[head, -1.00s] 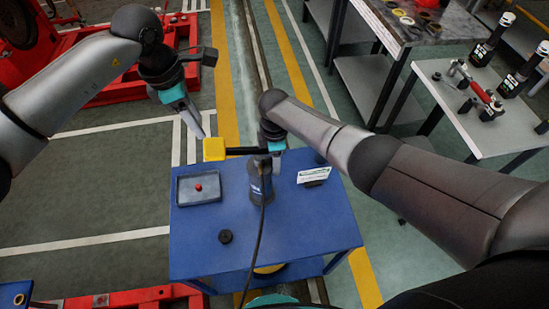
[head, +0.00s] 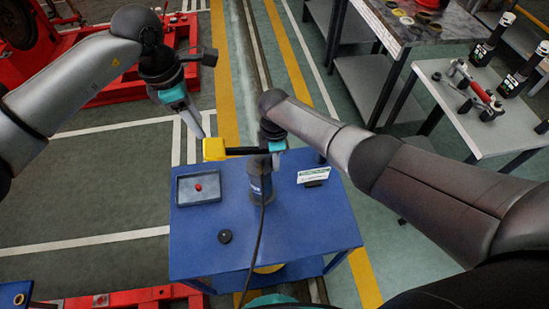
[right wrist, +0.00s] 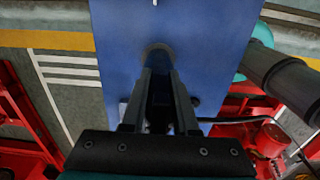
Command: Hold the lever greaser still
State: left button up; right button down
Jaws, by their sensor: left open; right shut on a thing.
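The lever greaser (head: 260,184) stands upright on the blue table, a dark cylinder with a black hose running from it toward the front. Its black lever with a yellow grip (head: 214,148) points left. My right gripper (head: 270,152) is shut on the greaser near its top; the arm hides part of the hold. In the right wrist view its fingers (right wrist: 163,85) close on a dark part, with a rounded grey part of the greaser (right wrist: 158,50) beyond the tips. My left gripper (head: 201,132) is open and empty, just above and left of the yellow grip, seemingly apart from it.
The blue table (head: 300,235) also holds a grey tray (head: 183,199) with a red-topped item, a round black cap (head: 225,236) and a small green-and-white sign (head: 313,175). A side bench (head: 500,135) with bottles and a red-handled tool stands right.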

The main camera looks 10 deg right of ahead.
jog(key=shift+a, duration=0.15)
dwell(0.3)
jog(key=c, duration=0.8)
grip_release()
jog(key=shift+c, duration=0.2)
jog(key=shift+c, duration=0.4)
jog(key=c, duration=0.6)
grip_shut()
pick_arm(q)
jog(key=shift+c, duration=0.2)
